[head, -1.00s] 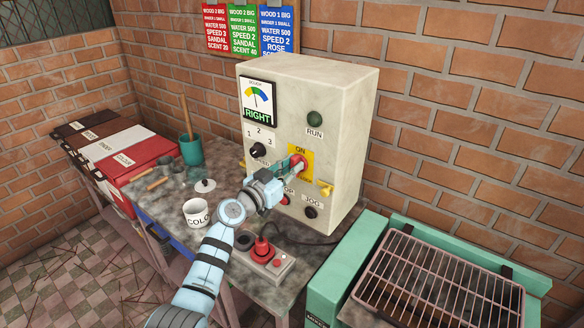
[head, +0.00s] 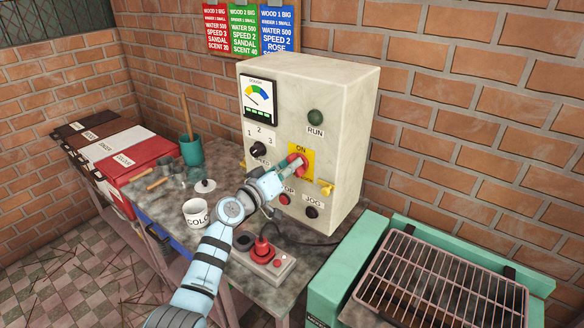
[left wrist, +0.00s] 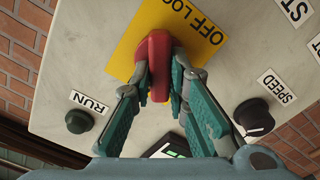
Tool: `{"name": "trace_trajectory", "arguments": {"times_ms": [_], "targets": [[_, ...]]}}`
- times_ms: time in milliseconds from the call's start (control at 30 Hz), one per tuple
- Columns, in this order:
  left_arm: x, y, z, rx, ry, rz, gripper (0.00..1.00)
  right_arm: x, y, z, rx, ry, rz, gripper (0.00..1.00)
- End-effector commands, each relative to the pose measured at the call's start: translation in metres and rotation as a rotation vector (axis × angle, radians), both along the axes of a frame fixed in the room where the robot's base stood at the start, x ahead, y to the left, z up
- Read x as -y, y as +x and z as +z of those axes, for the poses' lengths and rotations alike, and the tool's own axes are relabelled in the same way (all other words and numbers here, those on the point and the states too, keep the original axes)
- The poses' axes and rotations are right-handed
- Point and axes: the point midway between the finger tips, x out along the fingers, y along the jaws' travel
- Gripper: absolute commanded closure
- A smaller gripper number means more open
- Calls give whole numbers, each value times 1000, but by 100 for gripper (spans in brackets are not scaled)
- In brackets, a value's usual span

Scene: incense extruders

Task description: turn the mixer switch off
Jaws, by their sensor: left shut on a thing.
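The red mixer switch (head: 297,161) sits on a yellow plate on the front of the pale control box, with ON printed above it. In the left wrist view the red handle (left wrist: 153,52) stands between my finger pads, beside the lettering OFF LO. My left gripper (head: 289,166) is shut on the red handle, with one finger on each side of it (left wrist: 160,78). The fingers hide the lower part of the plate in the head view. My right gripper is not in view.
The control box (head: 340,135) also carries a black speed knob (head: 258,150), a green RUN lamp (head: 315,117), a red stop button (head: 284,199) and a JOG button (head: 311,212).

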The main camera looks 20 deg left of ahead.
Motion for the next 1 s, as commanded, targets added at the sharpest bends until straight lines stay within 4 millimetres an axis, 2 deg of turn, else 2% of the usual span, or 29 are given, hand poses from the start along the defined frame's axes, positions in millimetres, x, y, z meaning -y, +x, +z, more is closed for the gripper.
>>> {"name": "trace_trajectory", "arguments": {"times_ms": [700,1000], "targets": [[-3,1,-4,-249,-621,2,100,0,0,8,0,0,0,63],[-2,1,-6,-324,-807,0,100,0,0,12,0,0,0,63]]}}
